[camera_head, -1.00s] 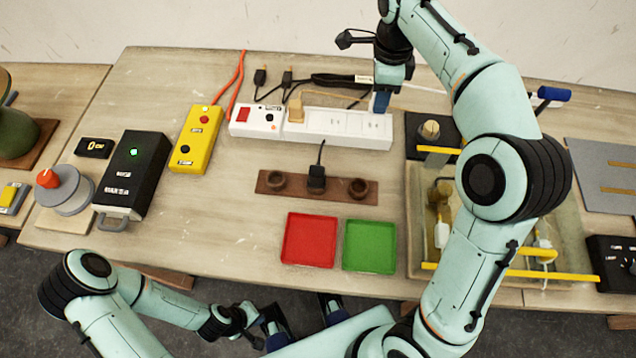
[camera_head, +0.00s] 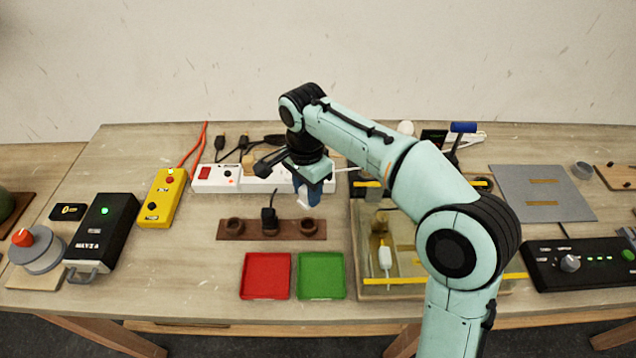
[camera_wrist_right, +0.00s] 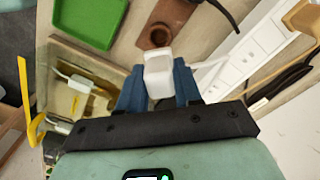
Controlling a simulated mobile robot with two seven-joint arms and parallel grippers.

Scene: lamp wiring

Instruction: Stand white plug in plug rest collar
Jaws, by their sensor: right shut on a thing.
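The white plug (camera_head: 304,214) is held by my right gripper (camera_head: 307,194), which is shut on it, tip down. In the right wrist view the plug (camera_wrist_right: 158,74) sits between the blue fingers (camera_wrist_right: 158,84). The brown plug rest (camera_head: 251,231) has three collars. The right collar (camera_head: 308,229) is empty, just below and in front of the plug. A black plug (camera_head: 269,216) stands in the middle collar. The left collar (camera_head: 235,226) is empty. My left gripper is out of view.
A white power strip (camera_head: 235,180) lies behind the rest, partly hidden by my arm. A red tray (camera_head: 266,276) and green tray (camera_head: 321,276) lie in front. A clear bin (camera_head: 368,287) with a white item (camera_head: 385,257) is to the right. A yellow switch box (camera_head: 162,197) is left.

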